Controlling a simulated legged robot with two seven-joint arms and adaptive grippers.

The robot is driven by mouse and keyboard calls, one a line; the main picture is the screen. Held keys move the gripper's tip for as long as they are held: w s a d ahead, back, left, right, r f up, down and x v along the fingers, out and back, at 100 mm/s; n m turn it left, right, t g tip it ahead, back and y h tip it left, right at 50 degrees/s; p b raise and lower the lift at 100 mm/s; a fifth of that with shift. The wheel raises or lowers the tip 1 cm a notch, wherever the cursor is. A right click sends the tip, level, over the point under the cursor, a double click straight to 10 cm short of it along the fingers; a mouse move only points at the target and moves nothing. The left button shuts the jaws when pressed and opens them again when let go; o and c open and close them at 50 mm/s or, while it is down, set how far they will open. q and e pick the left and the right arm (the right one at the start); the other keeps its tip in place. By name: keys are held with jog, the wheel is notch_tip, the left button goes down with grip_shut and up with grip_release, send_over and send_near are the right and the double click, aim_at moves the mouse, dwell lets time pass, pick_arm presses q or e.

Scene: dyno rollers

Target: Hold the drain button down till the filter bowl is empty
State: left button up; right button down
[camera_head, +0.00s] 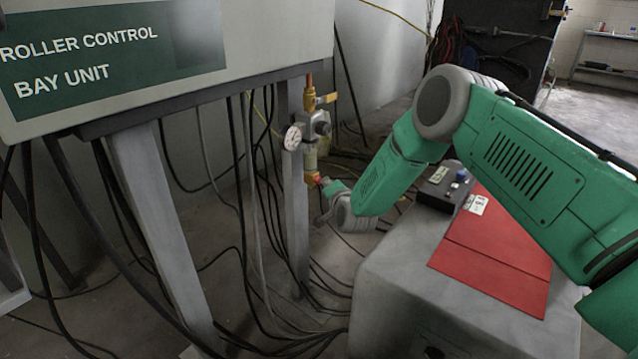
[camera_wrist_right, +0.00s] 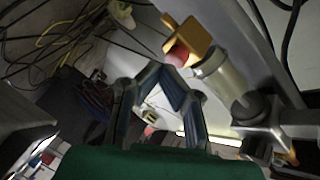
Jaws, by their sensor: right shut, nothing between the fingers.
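The filter bowl (camera_head: 310,158) is a small pale cylinder under a grey regulator with a round gauge (camera_head: 293,138), mounted on a grey post. It shows larger in the right wrist view (camera_wrist_right: 214,76). A brass fitting (camera_head: 311,178) sits below the bowl, with the red drain button (camera_head: 325,181) on its side; the wrist view shows the button too (camera_wrist_right: 177,52). My right gripper (camera_wrist_right: 158,70) is shut and empty, fingertips very close to the button. I cannot tell whether they touch or press it. The liquid level in the bowl is unclear. My left gripper is out of view.
The control unit (camera_head: 165,55) hangs above left on grey legs. Black cables (camera_head: 245,200) hang around the post. A grey cabinet (camera_head: 395,285) stands at right, with red sheets (camera_head: 495,255) and a black control box (camera_head: 443,190) on top, beneath my right arm.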

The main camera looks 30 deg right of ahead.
jog(key=shift+w+a, duration=0.1)
jog(key=shift+w, duration=0.05)
jog(key=shift+w+a+b, duration=0.1)
jog(key=shift+w+b, duration=0.2)
jog(key=shift+w, duration=0.1)
dwell(0.6)
jog(key=shift+s, duration=0.15)
dwell(3.1)
jog(key=shift+s+d+p, duration=0.45)
jog(key=shift+s, duration=0.2)
jog(key=s+p, duration=0.1)
jog(key=s+d, duration=0.1)
jog(key=s, duration=0.1)
jog(key=s+d+p, duration=0.1)
jog(key=shift+s+p, duration=0.3)
jog(key=shift+p, duration=0.05)
